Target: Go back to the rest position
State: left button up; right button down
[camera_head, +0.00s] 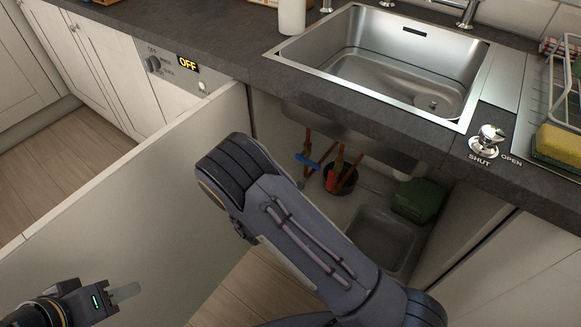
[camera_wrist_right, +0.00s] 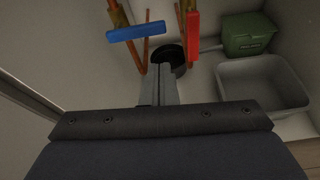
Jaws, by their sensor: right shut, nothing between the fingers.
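My left gripper (camera_head: 124,292) is at the lower left of the head view, in front of the open pale cabinet door (camera_head: 110,220). It is seen from the side, so its jaw opening is unclear, and I see nothing held in it. My right arm reaches up from the bottom right in the head view, in front of the open under-sink cabinet. Its fingers are hidden there. In the right wrist view my right gripper (camera_wrist_right: 164,72) is shut and empty, pointing into the cabinet toward the pipes and a dark round container (camera_wrist_right: 171,58).
Inside the cabinet are a blue valve handle (camera_wrist_right: 136,32), a red one (camera_wrist_right: 193,36), a grey basin (camera_wrist_right: 263,85) and a green box (camera_wrist_right: 247,34). Above are the slate worktop (camera_head: 210,45), the sink (camera_head: 480,80) and a knob (camera_head: 487,139) marked SHUT and OPEN.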

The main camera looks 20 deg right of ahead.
jog(key=s+d+r+m+g+y, duration=0.3)
jog(key=s+d+r+m+g, duration=0.1)
jog(key=s+r+m, duration=0.3)
jog(key=s+d+r+m+g+y, duration=0.3)
jog(key=s+d+r+m+g, duration=0.15)
jog(key=s+m, duration=0.3)
jog(key=s+a+r+m+t+y, duration=0.3)
jog(key=s+r+m+y, duration=0.1)
jog(key=s+r+m, duration=0.25)
jog(key=s+a+r+m+t+y, duration=0.2)
jog(key=s+a+r+m+y, duration=0.25)
jog(key=s, duration=0.25)
notch_tip(320, 180, up, 23)
jog(key=p, duration=2.2)
jog(key=shift+w+d+m+p, duration=0.15)
jog(key=shift+d+m+p, duration=0.2)
jog(key=shift+d, duration=0.1)
jog(key=shift+f, duration=0.1)
